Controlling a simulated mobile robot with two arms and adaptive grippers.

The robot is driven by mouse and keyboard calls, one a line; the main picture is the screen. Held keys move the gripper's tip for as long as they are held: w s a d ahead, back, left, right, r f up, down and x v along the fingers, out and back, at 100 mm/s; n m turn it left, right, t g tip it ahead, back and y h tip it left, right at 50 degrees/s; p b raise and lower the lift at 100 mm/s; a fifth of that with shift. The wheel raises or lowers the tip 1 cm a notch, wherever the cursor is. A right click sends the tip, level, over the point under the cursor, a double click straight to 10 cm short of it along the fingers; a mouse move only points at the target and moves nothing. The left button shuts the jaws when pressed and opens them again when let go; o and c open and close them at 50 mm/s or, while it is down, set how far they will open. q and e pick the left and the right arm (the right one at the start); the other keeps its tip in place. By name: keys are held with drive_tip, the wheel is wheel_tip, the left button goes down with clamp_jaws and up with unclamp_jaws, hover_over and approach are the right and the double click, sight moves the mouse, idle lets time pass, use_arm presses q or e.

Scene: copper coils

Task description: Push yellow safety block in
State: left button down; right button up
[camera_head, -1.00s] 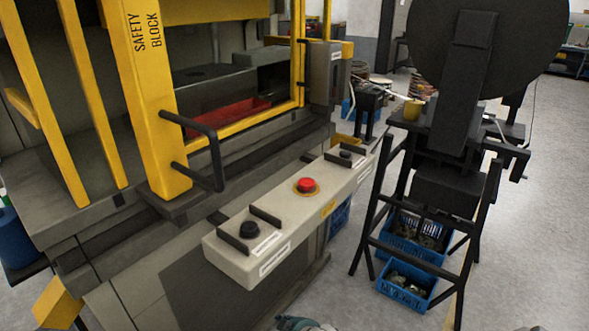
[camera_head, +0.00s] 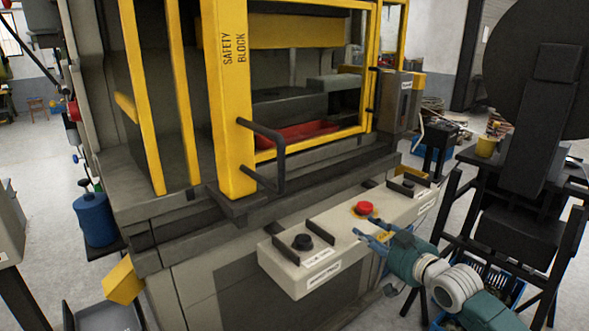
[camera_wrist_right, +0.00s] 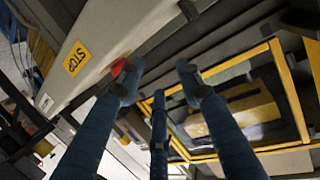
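The yellow safety block (camera_head: 229,120) is an upright post with black "SAFETY BLOCK" lettering on the front of the press. A black bar handle (camera_head: 281,170) sticks out from its lower right side. My right gripper (camera_head: 366,237) comes in from the lower right, over the control panel near the red button and to the right of the handle, apart from it. In the right wrist view its fingers (camera_wrist_right: 157,82) are spread with nothing between them. I cannot make out the handle in that view. My left gripper is out of view.
The grey control panel (camera_head: 290,279) holds a red button (camera_head: 363,208) and black buttons (camera_head: 302,242) between guards. A red tray (camera_head: 300,130) lies inside the press. A black coil stand (camera_head: 510,220) is at the right. A blue canister (camera_head: 95,220) stands at the left.

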sight(284, 186)
drive_tip(key=s+a+r+n+y+b, duration=0.1)
drive_tip(key=s+a+r+n+y, duration=0.2)
drive_tip(key=r, duration=0.7)
drive_tip(key=s+a+r+n+y+b, duration=0.1)
drive_tip(key=s+a+r+y, duration=0.1)
drive_tip(key=s+a+r, duration=0.55)
drive_tip(key=s+a+r+n+g+y, duration=0.3)
drive_tip(key=s+a+r, duration=0.1)
drive_tip(key=s+r, duration=0.45)
drive_tip(key=shift+f+p+x, duration=0.15)
drive_tip(key=shift+p+x, duration=0.1)
drive_tip(key=shift+x, duration=1.55)
drive_tip(key=shift+f+p+x, duration=0.15)
drive_tip(key=shift+p+x, duration=0.15)
drive_tip(key=shift+x, duration=1.5)
drive_tip(key=shift+f+p+x, duration=0.15)
drive_tip(key=shift+p+x, duration=0.1)
drive_tip(key=shift+x, duration=1.55)
drive_tip(key=shift+w+d, duration=0.1)
drive_tip(key=shift+d, duration=0.1)
drive_tip(key=shift+c, duration=0.5)
clamp_jaws()
